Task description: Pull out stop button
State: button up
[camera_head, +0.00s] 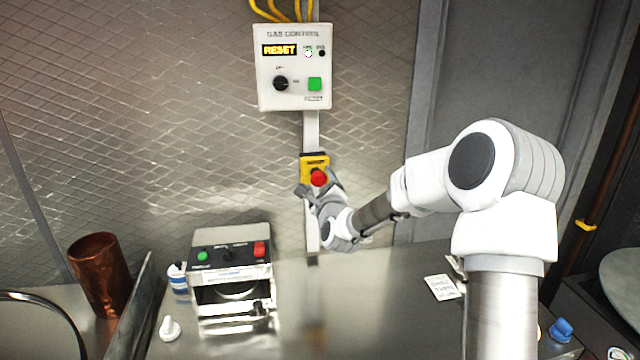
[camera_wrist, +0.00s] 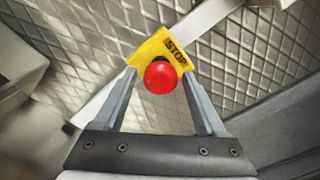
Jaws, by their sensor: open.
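The stop button is a round red knob (camera_head: 319,178) on a yellow box (camera_head: 314,160) fixed to the wall below the gas control panel. In the wrist view the red knob (camera_wrist: 160,77) sits near the middle, in front of the yellow box (camera_wrist: 152,48) marked STOP. My gripper (camera_head: 320,190) is at the knob. In the wrist view its two fingers are apart, one on each side of the knob, with visible gaps between. I cannot tell how deep the fingertips reach around it.
The white gas control panel (camera_head: 294,68) above reads RESET and has a black dial and a green button. The wall around the button is clear.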

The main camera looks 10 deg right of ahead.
jog(key=shift+s, duration=0.1)
jog(key=s+b, duration=0.2)
jog(key=s, duration=1.5)
